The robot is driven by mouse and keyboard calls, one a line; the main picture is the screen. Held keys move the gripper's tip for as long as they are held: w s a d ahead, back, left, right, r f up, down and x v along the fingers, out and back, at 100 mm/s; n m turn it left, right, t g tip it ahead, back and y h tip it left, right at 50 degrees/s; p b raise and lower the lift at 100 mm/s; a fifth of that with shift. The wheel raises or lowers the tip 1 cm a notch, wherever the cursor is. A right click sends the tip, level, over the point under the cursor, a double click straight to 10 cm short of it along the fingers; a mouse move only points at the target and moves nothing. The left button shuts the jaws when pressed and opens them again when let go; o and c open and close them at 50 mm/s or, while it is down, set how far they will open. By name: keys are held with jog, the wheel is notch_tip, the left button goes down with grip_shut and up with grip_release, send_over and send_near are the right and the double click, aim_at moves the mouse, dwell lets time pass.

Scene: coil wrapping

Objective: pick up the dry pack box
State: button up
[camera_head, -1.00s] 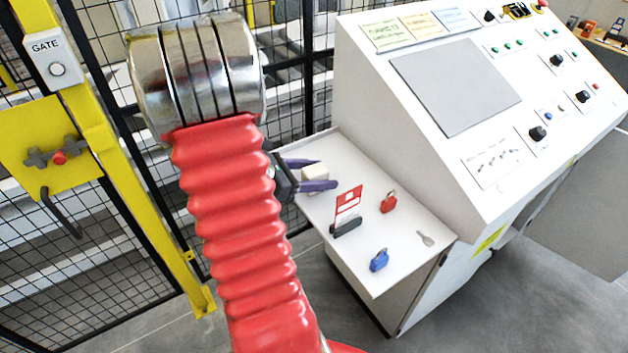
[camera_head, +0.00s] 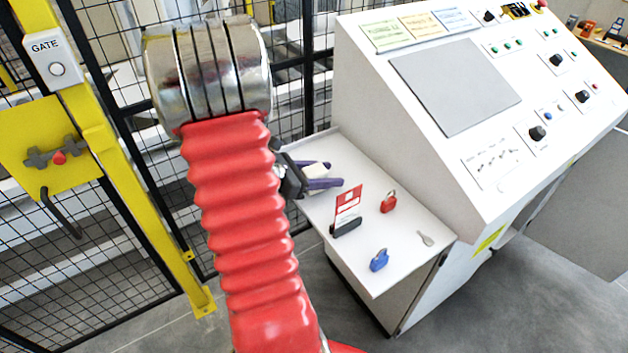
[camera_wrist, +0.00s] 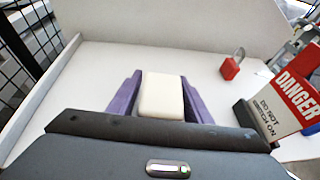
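The dry pack box, a small cream block with rounded edges (camera_wrist: 162,95), rests on the white side shelf (camera_head: 385,255). It also shows in the head view (camera_head: 316,170), partly hidden by a finger. My gripper (camera_head: 332,174) has two purple fingers, one on each side of the box. In the wrist view my gripper (camera_wrist: 162,92) is open, with the box between the fingers. A narrow gap shows on the left; on the right I cannot tell whether finger and box touch.
A red and white danger tag in a black stand (camera_head: 347,210), a red padlock (camera_head: 388,201), a blue padlock (camera_head: 379,260) and a small key (camera_head: 425,238) are on the shelf. The sloped control console (camera_head: 500,120) rises behind it. Black mesh fence (camera_head: 90,280) stands to the left.

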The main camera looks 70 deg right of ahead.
jog(key=c, duration=0.8)
jog(key=shift+c, duration=0.2)
jog(key=shift+r, duration=5)
